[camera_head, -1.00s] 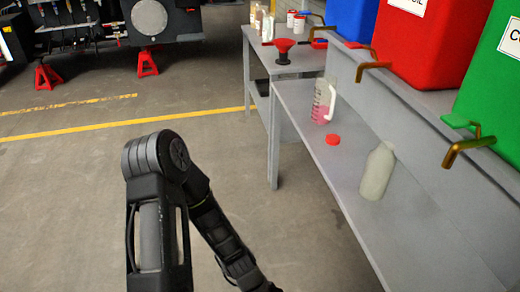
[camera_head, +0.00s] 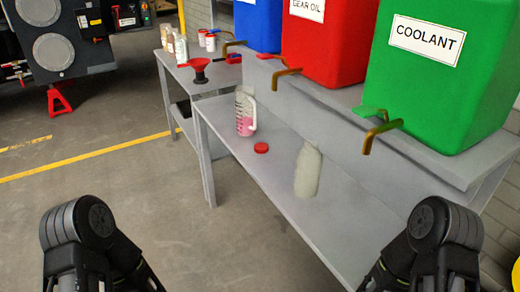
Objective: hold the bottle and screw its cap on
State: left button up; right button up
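A pale whitish-green bottle (camera_head: 308,171) stands on the lower shelf of the grey bench, and no cap shows on its top. A red cap (camera_head: 261,148) lies on the shelf to the left of the bottle, apart from it. My two arms show at the lower left and lower right of the head view. Both grippers are outside the picture, so their state does not show. Neither arm touches the bottle or the cap.
A clear jug with pink liquid (camera_head: 244,112) stands behind the cap. A red tank (camera_head: 321,40) and a green coolant tank (camera_head: 440,80) with taps stand above the shelf. A red funnel (camera_head: 199,68) is on the far table. The shelf's front right is bare.

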aim_at(309, 160)
jog(key=z, duration=0.6)
jog(key=i+j+z, duration=0.15)
jog(key=z, duration=0.3)
jog(key=j+z, duration=0.4)
jog(key=i+j+z, duration=0.1)
jog(key=j+z, duration=0.55)
jog(key=z, duration=0.25)
jog(key=j, duration=0.4)
jog(key=k+j+z, duration=0.1)
jog(key=j, duration=0.3)
jog(key=k+j+z, duration=0.1)
jog(key=j, duration=0.35)
jog(key=k+j, duration=0.1)
jog(key=j, duration=0.3)
jog(key=k+j+z, duration=0.1)
jog(key=j, duration=0.3)
jog(key=k+l+u, duration=0.1)
jog(key=k+l, duration=0.3)
jog(key=i+j+z, duration=0.1)
jog(key=i+j, duration=0.3)
